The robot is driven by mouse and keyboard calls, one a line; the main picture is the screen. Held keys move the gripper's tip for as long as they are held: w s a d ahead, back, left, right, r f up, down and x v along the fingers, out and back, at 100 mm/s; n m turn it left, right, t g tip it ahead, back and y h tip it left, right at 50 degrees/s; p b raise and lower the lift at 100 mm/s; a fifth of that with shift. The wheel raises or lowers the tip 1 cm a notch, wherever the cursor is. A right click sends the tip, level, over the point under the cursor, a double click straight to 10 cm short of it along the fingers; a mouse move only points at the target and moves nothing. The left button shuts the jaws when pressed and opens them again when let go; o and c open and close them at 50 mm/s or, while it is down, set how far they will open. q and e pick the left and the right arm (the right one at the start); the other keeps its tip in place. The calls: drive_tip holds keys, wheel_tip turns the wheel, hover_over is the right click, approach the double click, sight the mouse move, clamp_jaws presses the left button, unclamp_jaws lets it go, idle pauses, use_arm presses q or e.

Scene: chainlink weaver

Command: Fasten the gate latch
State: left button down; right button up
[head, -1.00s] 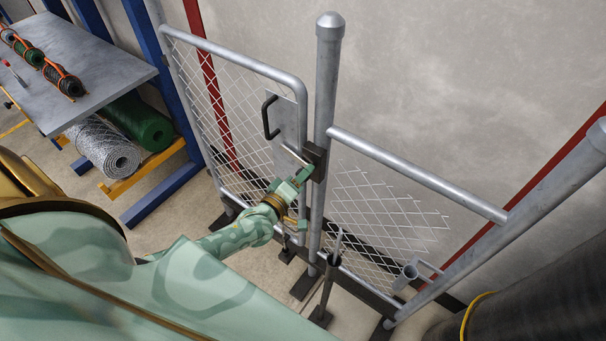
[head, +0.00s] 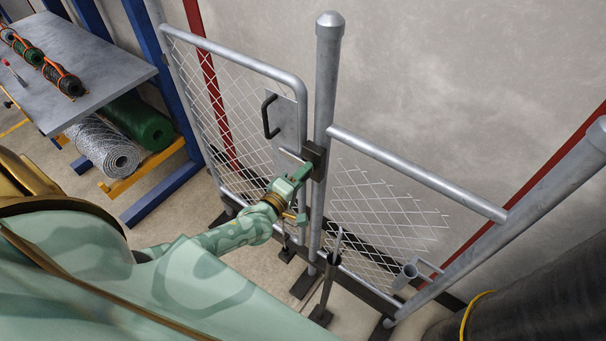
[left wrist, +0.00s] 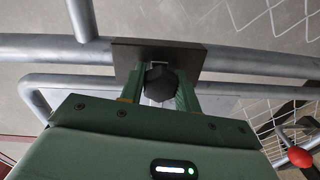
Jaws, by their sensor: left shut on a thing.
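The gate (head: 236,58) is a grey tube frame with wire mesh. It stands beside the tall round post (head: 326,80), with a flat metal plate (head: 288,112) and a black pull handle (head: 266,118) on its post side. A thin latch bar (head: 289,153) runs from the plate toward a dark catch bracket (head: 319,156) on the post. My left gripper (head: 303,174) is at this bracket. In the left wrist view its fingers are shut around a dark faceted latch knob (left wrist: 160,82) in front of the bracket (left wrist: 130,58). The fingers partly hide the bar's end. My right gripper is out of view.
Right of the post is a mesh panel with a top rail (head: 415,174). A dark rod (head: 331,262) stands in front of the post foot. A workbench (head: 105,62) with wire coils is at the left, mesh rolls below. A dark cylinder (head: 545,295) fills the lower right.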

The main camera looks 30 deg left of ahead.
use_arm(q)
drive_tip(key=c, duration=1)
unclamp_jaws()
drive_tip(key=s, duration=0.5)
drive_tip(key=s+a, duration=0.1)
drive_tip(key=s, duration=1)
drive_tip(key=shift+s+a+r, duration=0.15)
drive_tip(key=shift+a+r, duration=0.05)
drive_tip(key=shift+r, duration=0.1)
